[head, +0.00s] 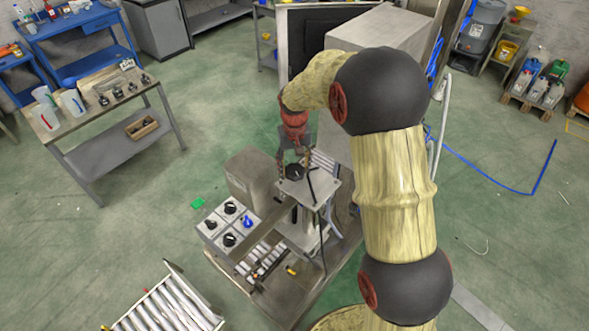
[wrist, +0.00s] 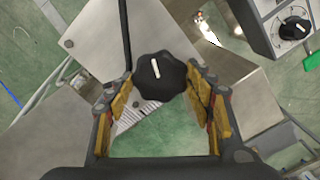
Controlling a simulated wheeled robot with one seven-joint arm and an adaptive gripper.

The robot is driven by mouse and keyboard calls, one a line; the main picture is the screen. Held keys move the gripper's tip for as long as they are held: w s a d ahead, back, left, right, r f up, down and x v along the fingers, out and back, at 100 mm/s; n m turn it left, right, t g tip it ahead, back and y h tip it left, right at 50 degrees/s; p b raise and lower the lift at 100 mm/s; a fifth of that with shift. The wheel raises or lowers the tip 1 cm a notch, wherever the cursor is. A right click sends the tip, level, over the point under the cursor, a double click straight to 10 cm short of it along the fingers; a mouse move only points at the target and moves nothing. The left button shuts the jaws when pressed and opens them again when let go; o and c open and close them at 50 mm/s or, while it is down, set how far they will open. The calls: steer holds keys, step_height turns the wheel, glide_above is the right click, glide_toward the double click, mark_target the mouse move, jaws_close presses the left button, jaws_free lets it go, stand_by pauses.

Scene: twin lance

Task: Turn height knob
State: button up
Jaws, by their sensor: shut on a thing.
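The height knob (wrist: 159,76) is black and scalloped, with a white pointer line that points nearly straight up in the wrist view, tilted slightly left. In the head view the knob (head: 295,172) sits at the top of a grey metal stand (head: 323,184). My gripper (wrist: 158,88) is shut on the knob, one yellow-padded finger on each side. In the head view my gripper (head: 295,161) comes down on the knob from above.
A grey control box (head: 217,233) with several black knobs and a blue one stands left of the stand. Metal rollers (head: 262,262) lie below it. A thin black rod (head: 317,210) runs beside the stand. A large grey cabinet (head: 383,36) stands behind.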

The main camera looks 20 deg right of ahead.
mark_target(294, 169)
steer(key=shift+n, duration=0.7)
steer(key=o, duration=1.1)
steer(key=shift+o, duration=0.2)
step_height(294, 169, up, 12)
